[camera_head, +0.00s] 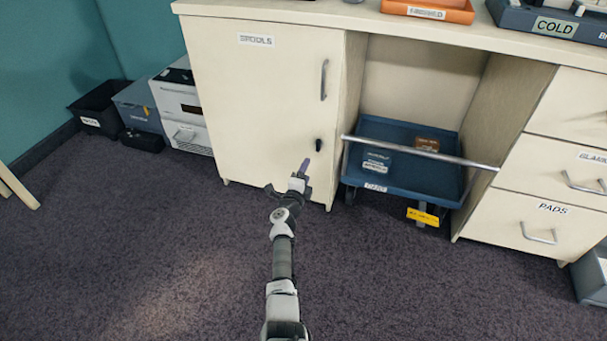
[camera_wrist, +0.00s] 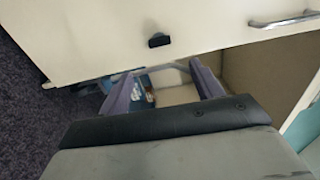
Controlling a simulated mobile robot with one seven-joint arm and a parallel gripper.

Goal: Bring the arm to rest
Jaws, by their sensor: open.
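My gripper (camera_head: 302,172) is at the end of my arm, which reaches forward from the bottom of the head view. It is in front of the lower part of the cream cabinet door marked SPOOLS (camera_head: 262,110), below and left of a small black knob (camera_head: 318,145). In the wrist view my gripper (camera_wrist: 160,88) shows two fingers spread apart with nothing between them. The cabinet door (camera_wrist: 130,35) lies beyond the fingers, with the black knob (camera_wrist: 159,40) and a metal handle (camera_wrist: 284,20). I cannot tell how far the fingers are from the door.
A blue cart (camera_head: 405,180) with a metal push bar (camera_head: 420,153) stands in the open bay right of the door. Drawers (camera_head: 553,220) are further right. Bins and boxes (camera_head: 140,105) stand at the left wall. The carpet (camera_head: 150,240) in front is clear.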

